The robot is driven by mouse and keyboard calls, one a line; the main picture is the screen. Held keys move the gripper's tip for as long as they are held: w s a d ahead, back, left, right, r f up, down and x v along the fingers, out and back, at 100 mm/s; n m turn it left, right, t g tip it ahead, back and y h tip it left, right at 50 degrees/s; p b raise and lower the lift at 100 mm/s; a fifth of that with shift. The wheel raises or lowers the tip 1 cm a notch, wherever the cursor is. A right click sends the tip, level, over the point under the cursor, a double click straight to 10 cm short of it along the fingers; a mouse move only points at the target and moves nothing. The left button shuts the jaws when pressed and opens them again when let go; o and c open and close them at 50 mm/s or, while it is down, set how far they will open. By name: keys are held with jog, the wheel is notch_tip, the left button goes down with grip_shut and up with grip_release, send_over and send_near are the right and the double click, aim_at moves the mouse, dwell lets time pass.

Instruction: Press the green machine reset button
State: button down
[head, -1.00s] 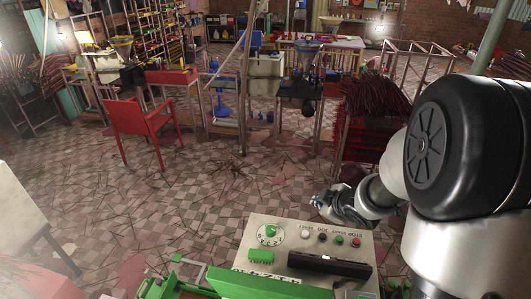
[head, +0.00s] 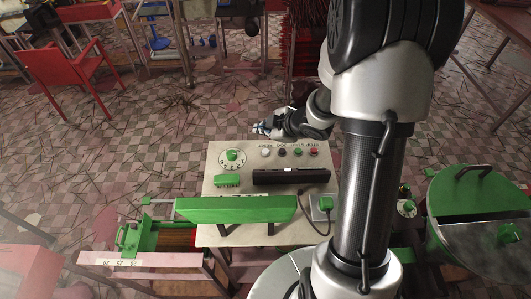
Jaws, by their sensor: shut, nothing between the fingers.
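The pale control panel (head: 222,213) of the green machine lies below my gripper in the head view. Small lettering stands beside the row, too small to read surely here. My gripper (head: 259,129) is shut and empty. It appears just beyond the panel's far edge, pointing left, apart from the buttons. Its height above the panel is hard to tell.
A green dial (head: 232,156), a black bar (head: 290,176) and a long green plate (head: 236,210) sit on the panel. A green drum (head: 482,200) stands right. A red chair (head: 70,72) stands far left on open tiled floor.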

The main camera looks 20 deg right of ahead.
aim_at(264, 153)
notch_tip(264, 153, down, 7)
jog(key=b, duration=0.6)
jog(key=shift+f, duration=0.1)
dwell(1.0)
jog(key=shift+f, duration=0.35)
jog(key=shift+f+b, duration=0.5)
jog(key=shift+b, duration=0.15)
dwell(0.5)
jog(key=shift+r, duration=0.15)
jog(key=shift+r+p, duration=0.8)
jog(key=shift+p, duration=0.15)
notch_tip(264, 153, up, 5)
jog(key=p, duration=0.5)
jog(key=shift+r, duration=0.1)
